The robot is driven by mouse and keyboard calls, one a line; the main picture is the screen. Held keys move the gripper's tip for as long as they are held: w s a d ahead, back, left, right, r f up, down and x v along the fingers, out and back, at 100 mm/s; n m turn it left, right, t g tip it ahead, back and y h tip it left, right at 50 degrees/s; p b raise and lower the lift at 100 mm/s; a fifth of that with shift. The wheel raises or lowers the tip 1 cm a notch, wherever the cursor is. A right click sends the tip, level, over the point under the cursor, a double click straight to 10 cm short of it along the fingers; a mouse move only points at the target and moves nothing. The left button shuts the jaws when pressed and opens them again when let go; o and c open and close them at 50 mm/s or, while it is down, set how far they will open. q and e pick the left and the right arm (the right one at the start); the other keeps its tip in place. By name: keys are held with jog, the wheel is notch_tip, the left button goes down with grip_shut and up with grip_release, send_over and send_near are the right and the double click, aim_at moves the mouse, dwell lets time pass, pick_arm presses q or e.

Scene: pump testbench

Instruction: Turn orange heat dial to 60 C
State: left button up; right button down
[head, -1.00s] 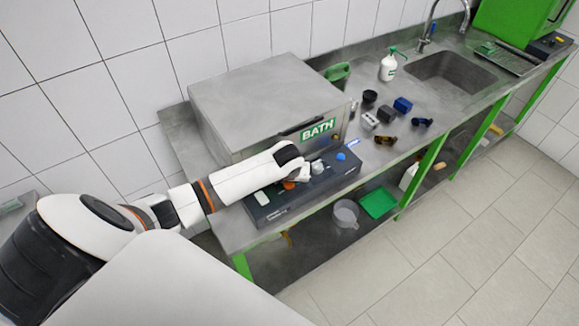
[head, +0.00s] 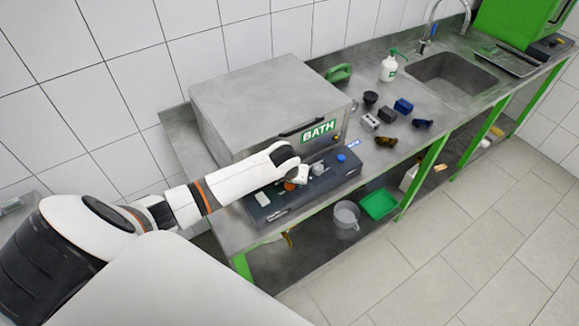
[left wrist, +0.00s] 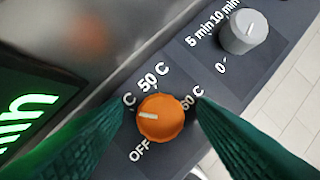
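The orange heat dial (left wrist: 162,117) is on the dark control panel (head: 270,209) in front of the bath. In the left wrist view its white pointer mark points left, between OFF and a partly hidden C label; 50 C is above and 60 C to the right. My left gripper (left wrist: 162,104) has its green fingers on either side of the dial, with small gaps showing, so it looks open around it. In the head view the left gripper (head: 297,184) is over the dial (head: 289,186) and partly hides it. My right gripper is not in view.
A grey timer dial (left wrist: 243,32) is right of the orange one, and a blue knob (head: 341,158) is farther right. The steel bath (head: 265,98) stands behind the panel. Small blocks and a bottle (head: 388,69) stand on the bench to the right.

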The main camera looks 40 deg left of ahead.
pick_arm(q)
jog(key=b+v, duration=0.3)
jog(key=v, duration=0.9)
dwell(0.3)
